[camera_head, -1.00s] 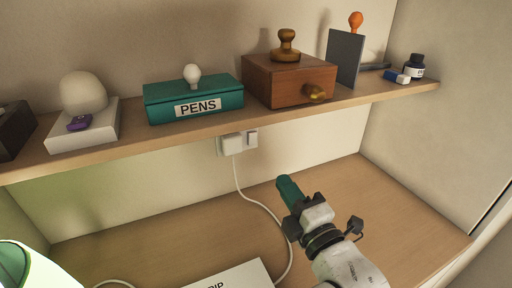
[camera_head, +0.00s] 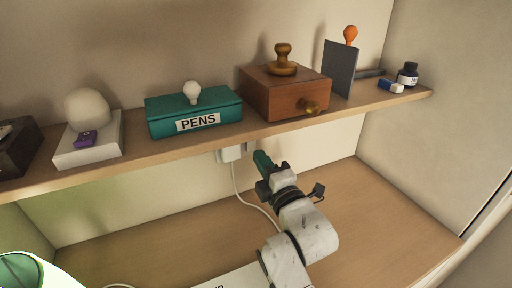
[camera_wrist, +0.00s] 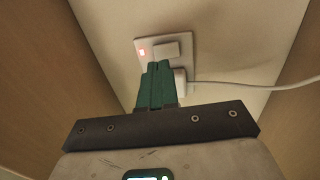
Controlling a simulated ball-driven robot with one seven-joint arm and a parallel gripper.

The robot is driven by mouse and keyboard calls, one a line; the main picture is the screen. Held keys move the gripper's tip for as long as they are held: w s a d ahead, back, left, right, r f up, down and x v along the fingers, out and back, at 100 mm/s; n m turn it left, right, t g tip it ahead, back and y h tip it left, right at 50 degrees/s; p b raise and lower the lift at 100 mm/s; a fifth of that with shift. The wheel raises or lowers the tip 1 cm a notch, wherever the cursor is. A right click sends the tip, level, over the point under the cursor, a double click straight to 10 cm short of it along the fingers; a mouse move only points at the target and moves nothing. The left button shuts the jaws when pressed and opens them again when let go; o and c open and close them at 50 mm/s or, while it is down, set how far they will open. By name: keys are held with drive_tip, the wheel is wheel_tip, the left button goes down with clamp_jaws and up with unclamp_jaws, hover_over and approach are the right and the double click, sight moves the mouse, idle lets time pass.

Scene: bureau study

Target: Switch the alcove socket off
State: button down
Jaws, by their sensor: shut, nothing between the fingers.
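The alcove socket (camera_wrist: 181,40) is a white plate on the back wall under the shelf. In the wrist view it has a red lit mark (camera_wrist: 143,52) at its left and a pale rocker switch (camera_wrist: 166,49) beside it. A white plug (camera_wrist: 181,80) with a white cable sits in it. In the head view the plug (camera_head: 232,153) shows under the shelf, and my arm hides part of the socket. My gripper (camera_head: 261,157) has green fingers, shut and empty. In the wrist view the fingertips (camera_wrist: 158,66) appear just below the switch; whether they touch it I cannot tell.
A wooden shelf (camera_head: 205,145) runs just above my gripper. It bears a green PENS box (camera_head: 165,126), a brown wooden box (camera_head: 285,99) and other items. The white cable (camera_head: 243,199) hangs down to the desk (camera_head: 349,215). The desk's right side is clear.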

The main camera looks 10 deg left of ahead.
sight(251, 143)
drive_tip(key=shift+p+x, duration=0.3)
drive_tip(key=shift+x, duration=1.5)
